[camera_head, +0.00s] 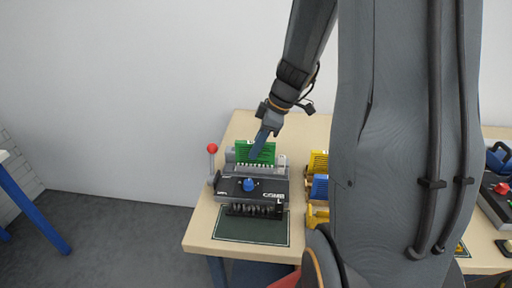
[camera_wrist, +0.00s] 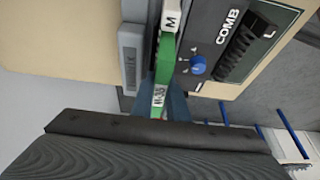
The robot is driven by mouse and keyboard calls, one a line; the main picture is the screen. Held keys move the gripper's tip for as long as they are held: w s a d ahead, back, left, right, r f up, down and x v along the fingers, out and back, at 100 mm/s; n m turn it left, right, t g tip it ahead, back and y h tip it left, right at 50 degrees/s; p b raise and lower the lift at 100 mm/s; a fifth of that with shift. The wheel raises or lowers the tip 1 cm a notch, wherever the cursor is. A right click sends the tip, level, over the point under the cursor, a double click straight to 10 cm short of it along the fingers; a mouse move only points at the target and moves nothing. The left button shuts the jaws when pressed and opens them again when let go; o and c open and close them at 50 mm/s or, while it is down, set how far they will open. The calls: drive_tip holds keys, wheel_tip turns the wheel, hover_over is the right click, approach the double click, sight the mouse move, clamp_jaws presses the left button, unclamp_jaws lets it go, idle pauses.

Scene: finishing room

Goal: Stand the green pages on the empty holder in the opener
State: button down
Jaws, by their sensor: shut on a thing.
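The green pages (camera_head: 254,152) stand upright at the comb opener, in the head view. They also show edge-on in the wrist view (camera_wrist: 164,68), with a white label. My gripper (camera_head: 260,146) is shut on the green pages from above. The opener (camera_head: 262,187) is a grey machine with a blue knob (camera_head: 250,184) and a lever with a red ball (camera_head: 212,148). A black comb (camera_head: 252,210) shows at its front. Whether the lower edge of the pages touches the holder is hidden.
Yellow pages (camera_head: 318,162) and blue pages (camera_head: 320,187) stand right of the opener, partly behind my arm. A dark mat (camera_head: 240,230) lies at the table's front edge. Another machine with a red button (camera_head: 501,188) stands at the far right.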

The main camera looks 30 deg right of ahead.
drive_tip(key=shift+f+b, duration=0.35)
drive_tip(key=shift+f, duration=0.05)
drive_tip(key=c, duration=2)
unclamp_jaws()
drive_tip(key=shift+p+v, duration=3)
drive_tip(key=shift+v, duration=2.5)
drive_tip(key=shift+s, duration=0.1)
